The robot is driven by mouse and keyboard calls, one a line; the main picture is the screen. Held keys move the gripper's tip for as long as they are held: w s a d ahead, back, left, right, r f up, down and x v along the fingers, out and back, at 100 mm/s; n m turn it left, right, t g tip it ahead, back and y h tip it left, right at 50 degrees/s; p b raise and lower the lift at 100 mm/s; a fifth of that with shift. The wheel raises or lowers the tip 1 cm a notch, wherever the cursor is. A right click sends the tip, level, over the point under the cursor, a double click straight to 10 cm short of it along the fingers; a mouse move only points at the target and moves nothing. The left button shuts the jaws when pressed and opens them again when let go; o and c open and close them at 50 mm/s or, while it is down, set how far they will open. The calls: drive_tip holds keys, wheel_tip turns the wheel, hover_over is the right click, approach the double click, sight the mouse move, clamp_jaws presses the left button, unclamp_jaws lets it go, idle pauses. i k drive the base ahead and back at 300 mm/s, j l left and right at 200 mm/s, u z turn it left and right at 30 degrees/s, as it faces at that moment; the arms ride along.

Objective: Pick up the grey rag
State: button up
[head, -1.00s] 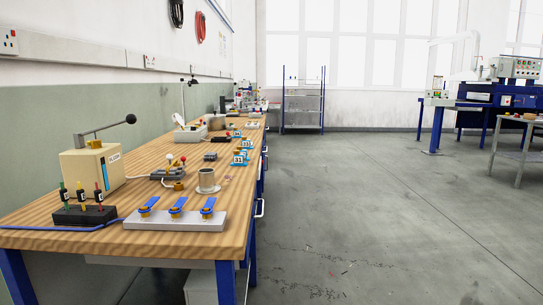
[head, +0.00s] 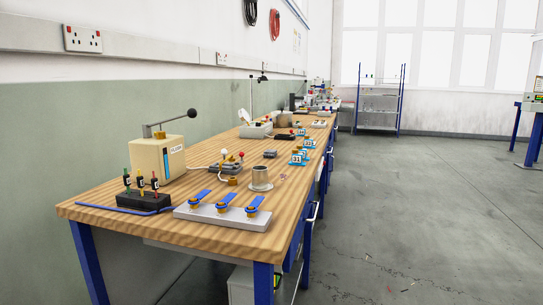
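I cannot make out a grey rag in the head view; the far part of the bench is too small and crowded to tell. The long wooden workbench (head: 130,222) with blue legs runs away from me along the left wall. A grey cup-like container (head: 261,178) stands near its right edge. My gripper does not show in this view.
On the near bench are a cream box with a lever (head: 158,160), a black block with several coloured pins (head: 146,202), a blue rod (head: 118,209) and a grey bar with blue-handled pieces (head: 224,215). A shelf rack (head: 379,100) stands at the back.

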sight(268, 154)
drive_tip(key=u, duration=0.5)
drive_tip(key=i+l+u, duration=0.15)
drive_tip(key=l+u, duration=0.15)
drive_tip(key=i+l+u, duration=0.1)
drive_tip(key=l+u, duration=0.45)
drive_tip(key=l, duration=0.2)
drive_tip(key=l+u, duration=0.5)
drive_tip(key=l, duration=3.1)
drive_tip(key=k+l, duration=0.15)
drive_tip(key=l, duration=1.05)
drive_tip(key=i, duration=0.2)
